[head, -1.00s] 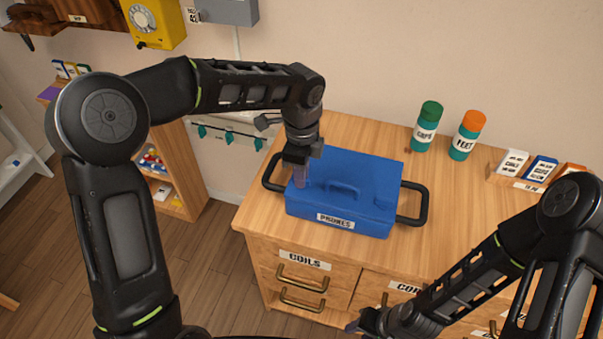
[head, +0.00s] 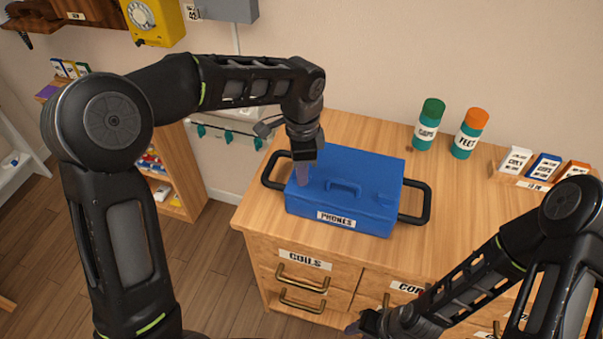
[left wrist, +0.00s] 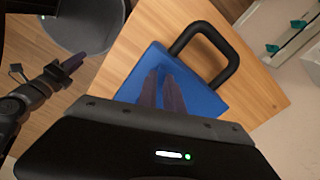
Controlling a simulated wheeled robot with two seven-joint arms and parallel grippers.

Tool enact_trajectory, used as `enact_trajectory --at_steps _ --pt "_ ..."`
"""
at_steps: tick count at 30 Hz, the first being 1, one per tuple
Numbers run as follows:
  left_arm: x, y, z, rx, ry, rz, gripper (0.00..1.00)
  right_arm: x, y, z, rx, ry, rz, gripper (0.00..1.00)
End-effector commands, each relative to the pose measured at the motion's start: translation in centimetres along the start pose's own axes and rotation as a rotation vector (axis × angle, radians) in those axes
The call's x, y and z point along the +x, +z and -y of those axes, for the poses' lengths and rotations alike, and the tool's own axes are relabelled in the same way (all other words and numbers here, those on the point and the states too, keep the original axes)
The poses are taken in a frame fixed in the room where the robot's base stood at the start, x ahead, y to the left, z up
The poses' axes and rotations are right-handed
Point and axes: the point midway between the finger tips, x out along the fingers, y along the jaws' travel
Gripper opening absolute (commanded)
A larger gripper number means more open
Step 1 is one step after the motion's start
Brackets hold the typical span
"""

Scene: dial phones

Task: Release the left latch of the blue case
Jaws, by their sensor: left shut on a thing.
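The blue case (head: 365,175), labelled PHONES, sits closed on the wooden cabinet top, with a handle on its lid and a black side handle at each end. It also shows in the left wrist view (left wrist: 206,101). My left gripper (head: 303,184) points down at the left part of the case's lid near the front edge. In the left wrist view its fingers (left wrist: 162,88) are close together against the case, shut on the left latch, which they hide. A small raised blue latch (head: 382,197) shows at the lid's right. My right gripper (head: 352,327) is low, in front of the drawers, away from the case.
A green-capped bottle (head: 428,124) and an orange-capped bottle (head: 467,133) stand behind the case to the right. A holder of small boxes (head: 541,169) is further right. The cabinet top right of the case is clear. A yellow dial phone (head: 152,20) hangs on the wall.

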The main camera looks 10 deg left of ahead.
Motion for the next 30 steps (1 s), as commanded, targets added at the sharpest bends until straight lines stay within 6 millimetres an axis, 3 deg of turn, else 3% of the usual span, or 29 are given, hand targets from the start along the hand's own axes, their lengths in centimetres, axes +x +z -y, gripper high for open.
enact_trajectory --at_steps 30 --pt "0.0 -0.1 0.0 -0.944 -0.001 -0.002 0.0 2.4 -0.1 -0.9 -0.001 -0.002 -0.003 0.36"
